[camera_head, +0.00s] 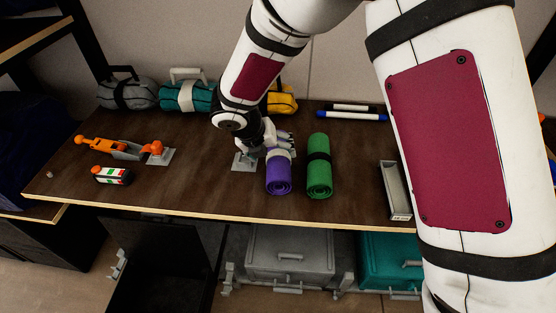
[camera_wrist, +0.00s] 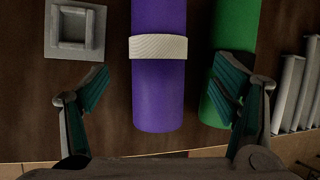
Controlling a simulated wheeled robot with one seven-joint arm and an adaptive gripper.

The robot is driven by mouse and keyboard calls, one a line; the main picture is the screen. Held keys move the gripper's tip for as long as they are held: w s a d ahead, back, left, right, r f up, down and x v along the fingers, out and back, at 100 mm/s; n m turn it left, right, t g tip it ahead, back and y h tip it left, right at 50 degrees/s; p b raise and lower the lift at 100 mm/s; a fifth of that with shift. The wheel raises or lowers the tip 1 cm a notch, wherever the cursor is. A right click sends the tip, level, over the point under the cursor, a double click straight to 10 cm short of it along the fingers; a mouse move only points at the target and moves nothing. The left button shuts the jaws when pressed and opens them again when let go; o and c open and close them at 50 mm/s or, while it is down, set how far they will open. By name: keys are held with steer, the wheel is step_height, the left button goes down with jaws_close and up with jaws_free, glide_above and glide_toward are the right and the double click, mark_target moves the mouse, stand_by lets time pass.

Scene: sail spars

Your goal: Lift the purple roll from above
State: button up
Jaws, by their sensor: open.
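The purple roll (camera_head: 279,177) lies on the brown table, with a pale band around it. In the wrist view the purple roll (camera_wrist: 158,95) runs up the picture between the two finger tips. My gripper (camera_head: 278,142) is at the far part of the roll in the head view and partly hides it. In the wrist view my gripper (camera_wrist: 162,92) is open, one finger on each side of the roll, with nothing held. The right finger overlaps the green roll (camera_wrist: 232,60) in the picture; I cannot tell whether they touch.
The green roll (camera_head: 319,170) lies close to the right of the purple one. A grey square fixture (camera_wrist: 75,30) is to the left. A grey tray (camera_head: 394,190) stands further right. Bags, including a teal one (camera_head: 187,97), line the back. The table's front edge (camera_head: 200,212) is near.

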mark_target(275, 156)
steer(key=shift+p+x, duration=0.35)
steer(key=shift+x, duration=3.1)
steer(key=shift+a, duration=0.1)
steer(key=c, duration=1.5)
